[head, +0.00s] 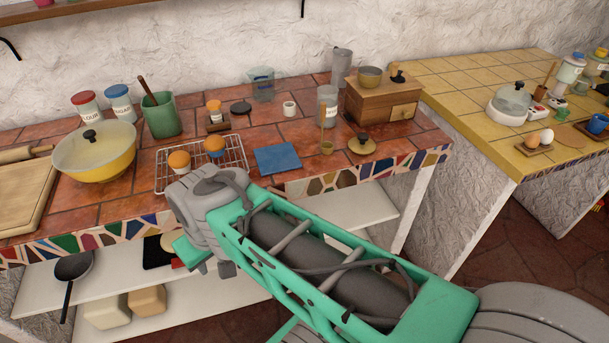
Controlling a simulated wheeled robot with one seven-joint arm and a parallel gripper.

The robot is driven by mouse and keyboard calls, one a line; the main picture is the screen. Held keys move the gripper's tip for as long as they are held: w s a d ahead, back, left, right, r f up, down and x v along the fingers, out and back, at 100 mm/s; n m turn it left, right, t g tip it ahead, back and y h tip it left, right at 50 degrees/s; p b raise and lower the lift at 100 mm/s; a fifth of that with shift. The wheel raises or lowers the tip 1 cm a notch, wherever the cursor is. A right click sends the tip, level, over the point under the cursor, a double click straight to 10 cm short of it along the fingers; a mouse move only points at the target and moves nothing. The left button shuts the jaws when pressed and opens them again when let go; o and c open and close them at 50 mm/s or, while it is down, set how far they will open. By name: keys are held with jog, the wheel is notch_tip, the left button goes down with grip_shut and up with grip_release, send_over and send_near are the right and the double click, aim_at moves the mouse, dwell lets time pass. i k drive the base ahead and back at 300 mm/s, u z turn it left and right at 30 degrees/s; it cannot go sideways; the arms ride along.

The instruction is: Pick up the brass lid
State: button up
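The brass lid (362,144) is a round, shallow disc with a dark knob on top. It lies near the front edge of the red-tiled counter (125,208), towards its right end, below the wooden grinder box. Nothing covers it. My green and grey arm reaches in from the lower right, and its grey joint is at the counter's front edge, left of the lid. My gripper's fingers do not show, so whether they are open or shut is hidden.
A small brass cup with an upright handle (326,147) stands just left of the lid. The wooden grinder box (385,98) is behind it. A yellow-tiled counter (455,80) is at right.

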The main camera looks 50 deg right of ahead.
aim_at(362, 143)
jog(key=z, duration=1.2)
jog(key=i, duration=0.65)
jog(key=u, duration=0.25)
